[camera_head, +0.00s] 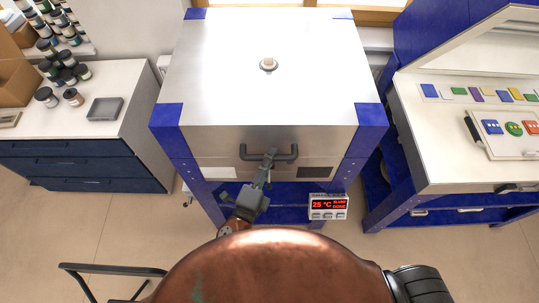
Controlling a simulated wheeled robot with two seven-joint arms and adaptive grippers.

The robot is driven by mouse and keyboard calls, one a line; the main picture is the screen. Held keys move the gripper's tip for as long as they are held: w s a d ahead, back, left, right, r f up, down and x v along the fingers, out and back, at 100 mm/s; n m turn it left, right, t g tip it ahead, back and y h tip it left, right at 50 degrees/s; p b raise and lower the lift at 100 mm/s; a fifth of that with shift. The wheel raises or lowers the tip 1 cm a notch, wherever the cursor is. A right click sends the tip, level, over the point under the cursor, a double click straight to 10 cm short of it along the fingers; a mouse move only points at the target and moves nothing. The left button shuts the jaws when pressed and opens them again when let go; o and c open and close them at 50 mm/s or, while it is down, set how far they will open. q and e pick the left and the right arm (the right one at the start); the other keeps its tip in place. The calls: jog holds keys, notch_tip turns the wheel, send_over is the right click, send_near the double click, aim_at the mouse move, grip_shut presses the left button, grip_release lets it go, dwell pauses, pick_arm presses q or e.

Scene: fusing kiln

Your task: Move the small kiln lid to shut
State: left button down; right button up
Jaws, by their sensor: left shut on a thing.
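The small kiln (187,150) stands straight ahead, with blue corner posts. Its pale metal lid (225,75) has a round plug in the middle of its top and lies level on the kiln, with no clear gap at the front. A dark bar handle (249,153) is on the lid's front face. My left gripper (268,160) is shut on the handle, near its middle. My right gripper is not identifiable; a dark rounded part of mine shows at the lower right.
A controller (328,206) with a red display hangs at the kiln's front right. A white-topped cabinet (135,85) with jars and a grey tray (105,108) stands at left. A blue-framed bench (440,160) with coloured glass pieces stands at right. Floor shows between them.

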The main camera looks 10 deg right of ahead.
pick_arm(q)
notch_tip(320, 180, down, 2)
jog(key=shift+s, duration=0.1)
jog(key=c, duration=1.9)
grip_release()
jog(key=shift+r, duration=0.1)
jog(key=shift+o, duration=0.3)
jog(key=shift+r, duration=0.1)
jog(key=shift+r, duration=0.2)
jog(key=v, duration=1.2)
